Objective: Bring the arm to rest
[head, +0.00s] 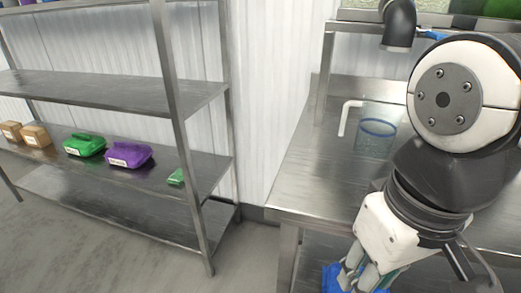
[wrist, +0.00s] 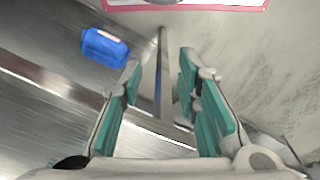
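My arm runs down the right side of the head view, with my gripper (head: 362,281) low in front of the metal table (head: 315,200), near the bottom edge of the picture. In the wrist view my gripper (wrist: 160,100) shows two fingers with teal pads, spread apart. Nothing is held between them; a thin metal post or edge shows in the gap behind. In the head view the fingertips are partly cut off by the picture's edge.
A metal shelf rack (head: 168,110) at left holds a green container (head: 85,146), a purple container (head: 129,155) and small boxes (head: 36,136). A blue-rimmed clear container (head: 377,140) stands on the table. A blue object (wrist: 103,47) lies near my gripper. Floor (head: 110,255) between is clear.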

